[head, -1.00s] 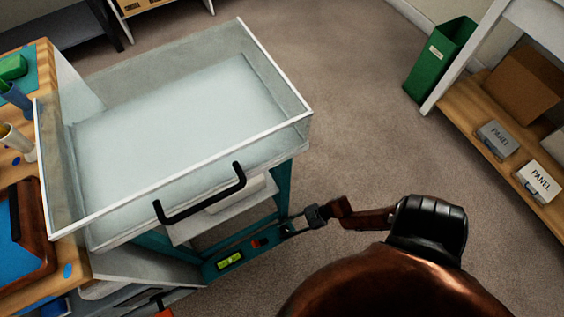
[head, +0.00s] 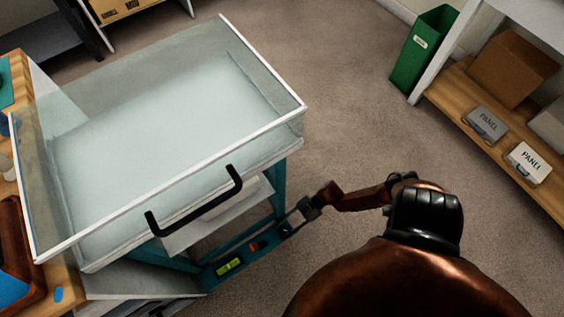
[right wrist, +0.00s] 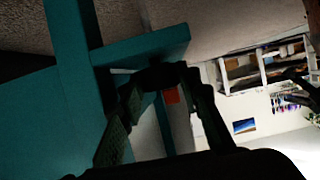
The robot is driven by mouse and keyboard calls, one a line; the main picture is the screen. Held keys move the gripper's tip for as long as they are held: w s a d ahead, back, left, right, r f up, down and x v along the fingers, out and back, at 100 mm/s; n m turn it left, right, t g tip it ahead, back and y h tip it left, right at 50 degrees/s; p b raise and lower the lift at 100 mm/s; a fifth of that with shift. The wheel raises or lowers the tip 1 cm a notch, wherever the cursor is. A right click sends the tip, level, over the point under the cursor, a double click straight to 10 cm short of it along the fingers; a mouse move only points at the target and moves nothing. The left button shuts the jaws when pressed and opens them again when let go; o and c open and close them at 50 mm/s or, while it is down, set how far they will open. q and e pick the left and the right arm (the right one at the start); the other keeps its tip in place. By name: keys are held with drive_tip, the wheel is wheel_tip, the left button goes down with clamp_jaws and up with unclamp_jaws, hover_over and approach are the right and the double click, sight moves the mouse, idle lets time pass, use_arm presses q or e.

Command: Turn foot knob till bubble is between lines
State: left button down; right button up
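A teal beam of the stand carries a level whose yellow-green vial (head: 229,266) shows below the clear tank; the bubble's place between the lines is too small to read. My right gripper (head: 308,209) reaches the beam's right end from the right. In the right wrist view, a dark round piece, seemingly the foot knob (right wrist: 160,76), sits between the tips of my right gripper (right wrist: 162,88). I see no clear gap beside it, but it is too dark to tell whether the fingers press on it. My left gripper is out of view.
The clear tank (head: 222,17) with a black handle (head: 196,211) stands over the beam. A wooden bench (head: 66,282) is at the left. A green bin (head: 421,52) and a shelf (head: 433,98) with boxes stand at the right. The floor between is clear.

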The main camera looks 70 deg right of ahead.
drive_tip(key=shift+o, duration=0.5)
drive_tip(key=v, duration=1.2)
